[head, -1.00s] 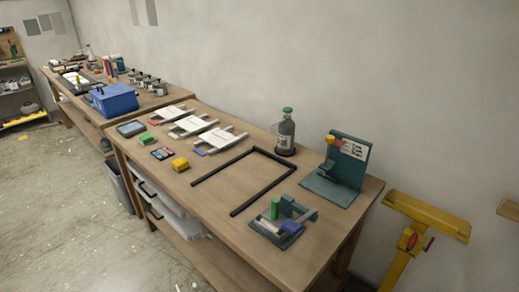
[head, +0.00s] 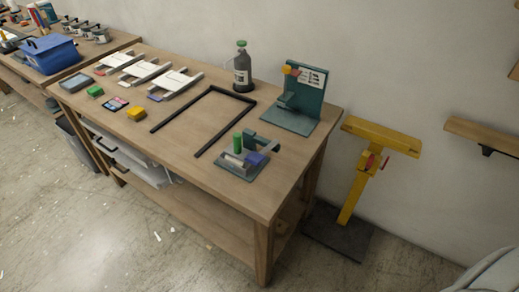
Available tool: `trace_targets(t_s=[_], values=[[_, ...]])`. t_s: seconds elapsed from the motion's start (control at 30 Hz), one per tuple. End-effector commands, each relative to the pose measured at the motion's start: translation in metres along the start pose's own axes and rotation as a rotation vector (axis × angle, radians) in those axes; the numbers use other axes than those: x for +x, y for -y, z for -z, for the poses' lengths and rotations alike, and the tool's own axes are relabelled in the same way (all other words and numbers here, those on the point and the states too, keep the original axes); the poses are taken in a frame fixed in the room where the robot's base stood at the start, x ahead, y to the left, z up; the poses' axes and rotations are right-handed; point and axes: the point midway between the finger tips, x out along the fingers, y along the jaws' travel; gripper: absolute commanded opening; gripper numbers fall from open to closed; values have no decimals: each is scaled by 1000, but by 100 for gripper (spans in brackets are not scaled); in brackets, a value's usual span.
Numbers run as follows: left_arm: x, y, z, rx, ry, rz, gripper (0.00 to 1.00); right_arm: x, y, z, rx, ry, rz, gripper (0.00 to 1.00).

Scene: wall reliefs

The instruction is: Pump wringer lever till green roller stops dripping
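A small device with a dark base plate (head: 236,172) sits at the near right corner of the wooden workbench. It carries an upright green cylinder (head: 238,143), a pale roller-like bar, a blue block (head: 256,159) and a teal bracket with an arm pointing right (head: 265,144). It may be the wringer, but which part is the lever and whether anything drips are too small to tell. Neither of my grippers is in view.
The workbench (head: 200,172) holds a black frame (head: 173,112), a dark bottle (head: 242,72), a teal stand (head: 303,88), white slatted racks (head: 171,82) and small coloured blocks. A yellow stand (head: 361,180) is right of it. The floor in front is mostly clear.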

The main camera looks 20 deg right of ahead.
Motion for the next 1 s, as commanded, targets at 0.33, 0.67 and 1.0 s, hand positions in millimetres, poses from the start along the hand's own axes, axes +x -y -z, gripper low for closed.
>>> trace_targets(t_s=[0.33,0.67,1.0], values=[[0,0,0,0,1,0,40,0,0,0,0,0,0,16],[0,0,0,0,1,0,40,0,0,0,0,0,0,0],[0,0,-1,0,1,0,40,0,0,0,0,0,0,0]])
